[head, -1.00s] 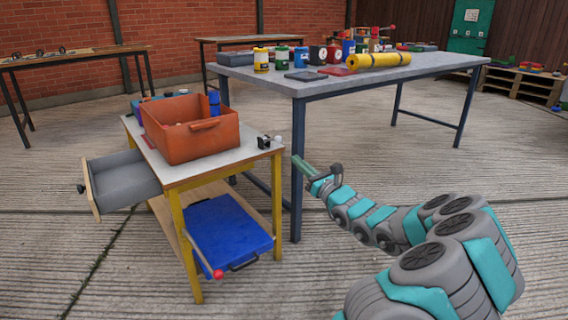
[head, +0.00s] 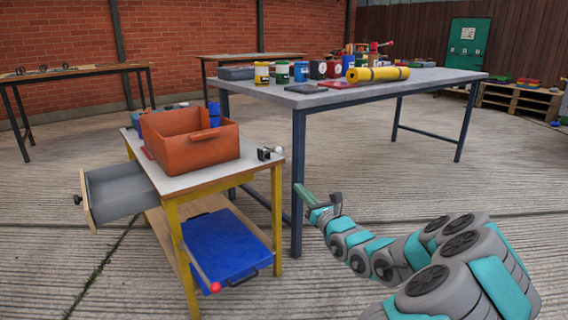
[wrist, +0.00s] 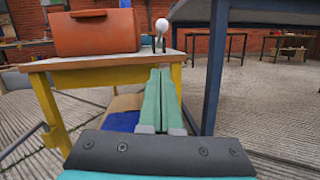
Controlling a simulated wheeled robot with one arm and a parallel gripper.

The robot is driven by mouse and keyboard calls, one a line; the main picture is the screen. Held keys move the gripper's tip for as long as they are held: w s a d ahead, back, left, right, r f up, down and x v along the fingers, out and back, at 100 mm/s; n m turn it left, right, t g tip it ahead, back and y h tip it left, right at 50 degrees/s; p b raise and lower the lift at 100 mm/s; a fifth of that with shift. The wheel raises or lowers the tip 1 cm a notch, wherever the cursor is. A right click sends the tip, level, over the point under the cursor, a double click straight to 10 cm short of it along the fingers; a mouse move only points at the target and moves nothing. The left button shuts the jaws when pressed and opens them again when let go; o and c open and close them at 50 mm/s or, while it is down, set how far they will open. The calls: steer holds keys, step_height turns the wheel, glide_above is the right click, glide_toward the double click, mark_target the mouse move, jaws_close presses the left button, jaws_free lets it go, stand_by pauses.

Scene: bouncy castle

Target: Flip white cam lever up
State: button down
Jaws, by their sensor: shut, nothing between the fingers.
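The white cam lever (head: 278,150) is a small pale ball knob beside a dark clamp block (head: 264,154) at the right corner of the small workbench (head: 200,178). In the wrist view the white knob (wrist: 162,25) stands just above the bench top, straight beyond my fingers. My gripper (head: 304,192) is to the right of the bench corner and lower than the lever, apart from it. In the wrist view its two green fingers (wrist: 160,85) lie together, shut and empty, pointing toward the bench edge.
An orange bin (head: 195,138) stands on the bench, left of the lever. A grey drawer (head: 118,190) sticks out on the left. A blue case (head: 225,245) is on the lower shelf. The large grey table (head: 330,95) has a leg close behind my gripper.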

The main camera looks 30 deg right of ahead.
glide_toward(271, 151)
step_height(271, 151, down, 3)
steer(key=shift+w+d+r, duration=0.2)
steer(key=shift+w+r, duration=0.4)
steer(key=shift+r, duration=0.35)
steer(key=shift+w+d+r, duration=0.2)
steer(key=shift+w+r, duration=0.4)
steer(key=shift+r, duration=0.35)
steer(key=shift+r+g+b, duration=0.3)
steer(key=shift+g, duration=0.1)
